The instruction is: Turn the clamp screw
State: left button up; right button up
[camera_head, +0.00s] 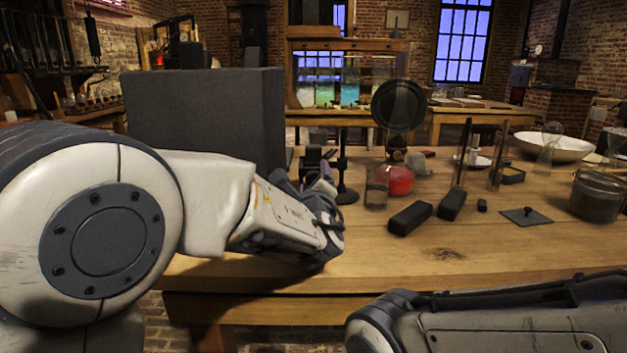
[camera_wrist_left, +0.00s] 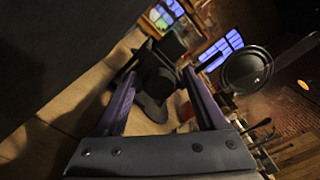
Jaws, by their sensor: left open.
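A dark stand with a clamp (camera_head: 340,163) stands on the wooden table, just beyond my left gripper (camera_head: 322,190). In the left wrist view, the dark clamp body (camera_wrist_left: 158,80) shows between and beyond the two spread fingers of my left gripper (camera_wrist_left: 159,74). The fingers are open and hold nothing that I can make out. The clamp screw cannot be told apart clearly from the dark clamp parts, and whether a finger touches them cannot be told. My right gripper is out of view; only part of that arm shows at the lower right.
A large dark grey box (camera_head: 205,115) stands left of the clamp. To the right are a lamp with red liquid (camera_head: 400,180), a round black disc (camera_head: 399,105), two black blocks (camera_head: 410,218) and a dark pot (camera_head: 598,195). The front table strip is mostly clear.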

pick_arm(q)
grip_shut()
jog(key=shift+m, duration=0.3)
